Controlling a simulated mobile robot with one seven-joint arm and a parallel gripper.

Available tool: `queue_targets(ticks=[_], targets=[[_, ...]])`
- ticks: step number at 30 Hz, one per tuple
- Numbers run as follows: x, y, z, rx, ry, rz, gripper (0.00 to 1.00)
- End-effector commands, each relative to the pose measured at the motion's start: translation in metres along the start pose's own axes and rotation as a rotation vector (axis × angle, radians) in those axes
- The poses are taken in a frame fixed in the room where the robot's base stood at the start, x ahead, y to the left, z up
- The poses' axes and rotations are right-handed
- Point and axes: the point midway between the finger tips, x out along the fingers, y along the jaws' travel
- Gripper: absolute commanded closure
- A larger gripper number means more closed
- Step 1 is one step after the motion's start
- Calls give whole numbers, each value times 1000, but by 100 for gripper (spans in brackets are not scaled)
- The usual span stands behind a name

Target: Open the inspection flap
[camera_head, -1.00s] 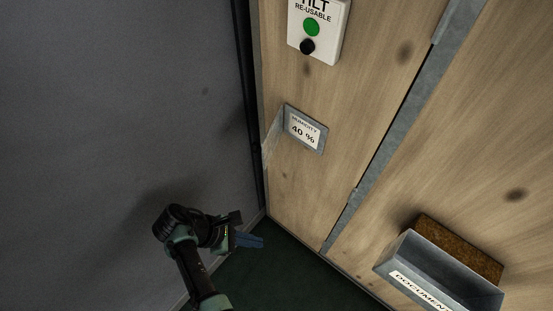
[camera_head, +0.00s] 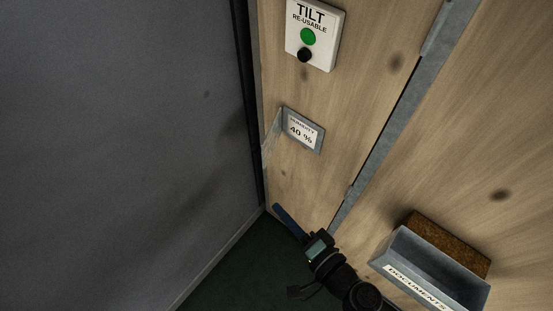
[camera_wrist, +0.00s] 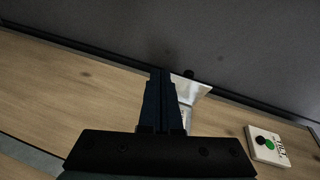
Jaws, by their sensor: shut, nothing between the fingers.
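No part is marked as the inspection flap. A grey metal frame with a white card reading "HUMIDITY 40 %" (camera_head: 301,131) is on the wooden wall. A pale thin panel (camera_head: 270,135) stands out from its left edge; I cannot tell whether this is the flap. In the wrist view the pale panel (camera_wrist: 194,88) shows just right of my fingers, which partly hide the card. My gripper (camera_head: 276,207) is shut and empty, its blue fingers below the frame and pointing up-left. They also show in the wrist view (camera_wrist: 161,72). I cannot tell whether they touch anything.
A white tilt indicator (camera_head: 314,35) with a green and a black dot is above the frame. A grey documents box (camera_head: 430,275) juts out at lower right. A metal strip (camera_head: 390,125) crosses the wood. A dark grey wall (camera_head: 110,130) stands at left; dark green floor lies below.

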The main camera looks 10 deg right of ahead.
Motion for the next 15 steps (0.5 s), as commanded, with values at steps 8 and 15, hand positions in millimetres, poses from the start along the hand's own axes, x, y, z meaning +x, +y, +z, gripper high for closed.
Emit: queue_targets(ticks=[8, 15], targets=[[-52, -30, -51, 188, 244, -154, 100], [-28, -37, -59, 193, 247, -163, 100]])
